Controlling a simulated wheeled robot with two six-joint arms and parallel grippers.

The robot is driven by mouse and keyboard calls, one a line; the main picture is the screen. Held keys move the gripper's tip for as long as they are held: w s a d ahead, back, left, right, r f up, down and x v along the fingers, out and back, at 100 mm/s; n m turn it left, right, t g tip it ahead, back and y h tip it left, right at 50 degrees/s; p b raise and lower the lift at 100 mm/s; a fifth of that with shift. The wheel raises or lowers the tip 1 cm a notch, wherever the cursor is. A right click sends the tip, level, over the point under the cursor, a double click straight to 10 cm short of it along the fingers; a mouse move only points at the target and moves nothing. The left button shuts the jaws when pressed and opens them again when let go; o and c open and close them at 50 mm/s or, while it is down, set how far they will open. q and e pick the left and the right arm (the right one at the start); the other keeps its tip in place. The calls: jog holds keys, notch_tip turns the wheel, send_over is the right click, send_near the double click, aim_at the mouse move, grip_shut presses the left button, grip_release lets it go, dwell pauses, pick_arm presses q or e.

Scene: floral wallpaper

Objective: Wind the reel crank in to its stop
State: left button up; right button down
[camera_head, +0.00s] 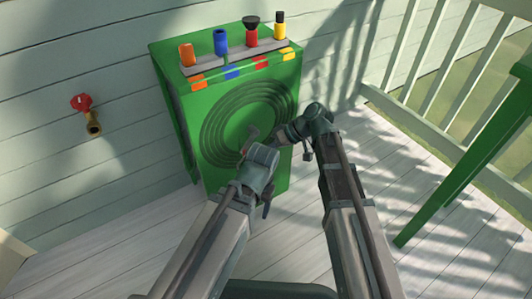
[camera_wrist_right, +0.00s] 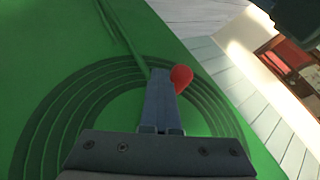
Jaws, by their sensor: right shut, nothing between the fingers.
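The green reel cabinet (camera_head: 228,175) stands against the wall, with dark concentric rings on its front; its green face (camera_wrist_right: 50,45) fills much of the right wrist view. A red rounded knob (camera_wrist_right: 181,78), which looks like the crank's handle, shows just right of my right gripper's fingertips (camera_wrist_right: 160,85), partly behind them. Whether they touch I cannot tell. My right gripper (camera_head: 251,133) is shut and empty in front of the rings. The crank arm is not clear in the head view. My left gripper (camera_head: 266,208) hangs low before the cabinet; its jaws are unclear.
A grey rack (camera_head: 205,66) on the cabinet top holds orange, blue, red and yellow nozzles over coloured patches. A red-handled tap (camera_head: 83,103) is on the left wall. A green table (camera_head: 465,165) stands right, by a white railing (camera_head: 440,130). The plank floor between is open.

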jog(key=shift+s+a+r+y+b, duration=0.2)
jog(key=shift+s+a, duration=0.2)
jog(key=shift+a, duration=0.15)
jog(key=shift+s+a+r+y+b, duration=0.1)
jog(key=shift+s+a+y, duration=0.1)
jog(key=shift+s+a, duration=0.25)
jog(key=shift+a+r+g, duration=0.1)
jog(key=shift+a+g, duration=0.05)
jog(key=shift+g, duration=0.15)
jog(key=shift+s+a+r+y, duration=0.1)
jog(key=shift+r+y, duration=0.15)
jog(key=shift+y, duration=0.05)
dwell(0.6)
